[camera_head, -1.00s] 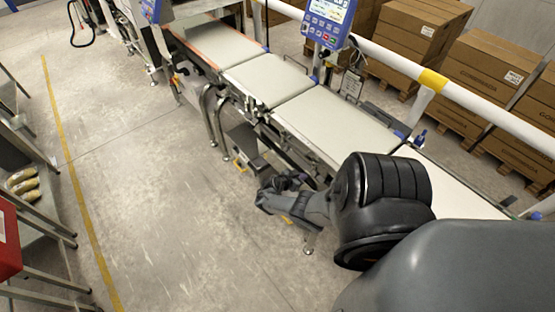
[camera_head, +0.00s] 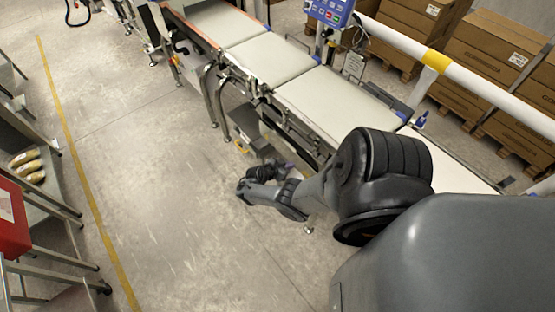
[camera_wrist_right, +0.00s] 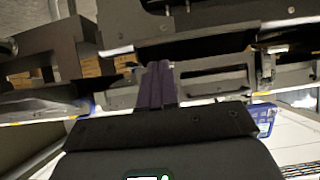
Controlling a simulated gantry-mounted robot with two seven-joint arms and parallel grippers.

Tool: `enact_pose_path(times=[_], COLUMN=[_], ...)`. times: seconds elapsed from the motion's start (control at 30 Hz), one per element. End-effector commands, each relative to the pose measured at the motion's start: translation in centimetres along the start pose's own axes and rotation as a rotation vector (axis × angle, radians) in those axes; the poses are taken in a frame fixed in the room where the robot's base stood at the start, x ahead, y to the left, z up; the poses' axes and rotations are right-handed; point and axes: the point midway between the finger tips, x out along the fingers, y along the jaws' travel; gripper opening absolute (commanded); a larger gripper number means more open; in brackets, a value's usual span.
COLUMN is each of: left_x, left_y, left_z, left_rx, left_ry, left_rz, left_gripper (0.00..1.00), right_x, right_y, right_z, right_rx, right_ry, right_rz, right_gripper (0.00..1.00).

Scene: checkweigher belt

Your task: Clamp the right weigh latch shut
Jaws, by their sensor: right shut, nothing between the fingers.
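My right arm reaches down beside the belt line in the head view, and my right gripper (camera_head: 285,171) is low, near the side of the conveyor frame. In the right wrist view its dark purple fingers (camera_wrist_right: 156,84) are together with nothing between them. They point at the underside of the grey machine frame (camera_wrist_right: 215,84); I cannot tell whether they touch it. A small metal fitting (camera_wrist_right: 265,68) is on the frame to the right of the fingers. I cannot tell whether it is the right weigh latch. My left gripper is not in view.
Pale belt sections (camera_head: 335,103) run diagonally across the head view. A grey box (camera_head: 247,130) hangs under the belt frame. A white rail (camera_head: 470,85) and stacked cartons (camera_head: 490,60) stand behind. The floor (camera_head: 140,180) left of the belt is clear.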

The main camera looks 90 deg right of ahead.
Motion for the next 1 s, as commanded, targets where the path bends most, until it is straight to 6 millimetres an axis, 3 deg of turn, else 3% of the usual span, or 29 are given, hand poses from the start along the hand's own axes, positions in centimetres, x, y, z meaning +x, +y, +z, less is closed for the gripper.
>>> enact_pose_path(times=[0.2,0.4,1.0], left_x=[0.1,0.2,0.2], left_y=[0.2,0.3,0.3], left_z=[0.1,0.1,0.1], left_rx=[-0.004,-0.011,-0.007], left_ry=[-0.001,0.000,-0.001], left_rz=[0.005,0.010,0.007], left_gripper=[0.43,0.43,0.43], right_x=[-3.2,-4.5,-4.3], right_y=[-0.1,0.0,0.3], right_z=[1.3,1.7,1.6], right_rx=[0.001,0.000,-0.005], right_ry=[-0.002,-0.001,0.006], right_rz=[-0.001,0.000,0.002], right_gripper=[0.00,0.00,0.00])
